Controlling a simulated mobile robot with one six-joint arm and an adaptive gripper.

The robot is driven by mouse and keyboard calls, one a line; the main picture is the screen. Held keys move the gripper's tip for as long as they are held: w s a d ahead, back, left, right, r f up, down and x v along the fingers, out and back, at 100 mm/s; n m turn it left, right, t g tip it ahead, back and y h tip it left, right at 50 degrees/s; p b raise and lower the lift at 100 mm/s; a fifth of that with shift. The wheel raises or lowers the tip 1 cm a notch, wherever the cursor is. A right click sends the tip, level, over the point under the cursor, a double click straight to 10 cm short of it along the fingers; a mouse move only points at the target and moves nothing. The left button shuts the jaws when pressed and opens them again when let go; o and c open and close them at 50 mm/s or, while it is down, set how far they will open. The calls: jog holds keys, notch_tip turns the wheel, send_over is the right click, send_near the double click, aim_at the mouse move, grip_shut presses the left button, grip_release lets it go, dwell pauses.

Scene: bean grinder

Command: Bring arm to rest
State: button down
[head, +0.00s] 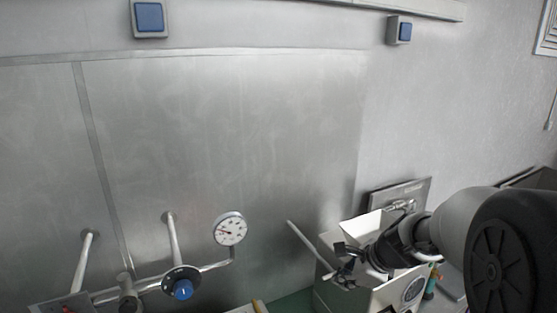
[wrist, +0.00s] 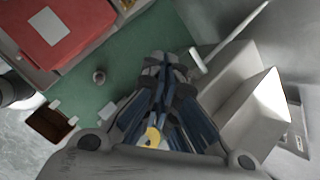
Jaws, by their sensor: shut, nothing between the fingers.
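My gripper (head: 345,272) is in front of the white bean grinder (head: 352,236) at the lower right of the head view, at the end of my arm coming in from the right. In the wrist view my gripper (wrist: 166,62) points over the green surface, its fingers closed together with nothing between them. The grinder's white angular body (wrist: 238,105) is to the right of the fingers there. A pale lever rod (head: 308,246) sticks up to the left of the grinder and also shows in the wrist view (wrist: 232,40). I cannot tell whether the gripper touches the grinder.
A red case (wrist: 60,32) lies at the upper left of the wrist view, with an open brown box (wrist: 47,128) below it. The green surface (wrist: 190,28) has some free room. Pipes with a gauge (head: 230,229) and a blue knob (head: 183,289) line the wall.

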jog(key=s+a+f+n+h+b, duration=0.1)
jog(key=s+f+n+b, duration=0.2)
jog(key=s+n+b, duration=0.3)
jog(key=s+a+f+n+h+b, duration=0.1)
jog(key=s+f+n+b, duration=0.3)
jog(key=s+n, duration=0.5)
jog(key=s+a+f+n+h+b, duration=0.1)
jog(key=s+f+n+b, duration=0.3)
jog(key=s, duration=1)
jog(key=n+b, duration=0.3)
jog(key=shift+s+f+n+g+b, duration=0.25)
jog(key=shift+s+n+g+b, duration=0.05)
jog(key=shift+s+g+b, duration=0.1)
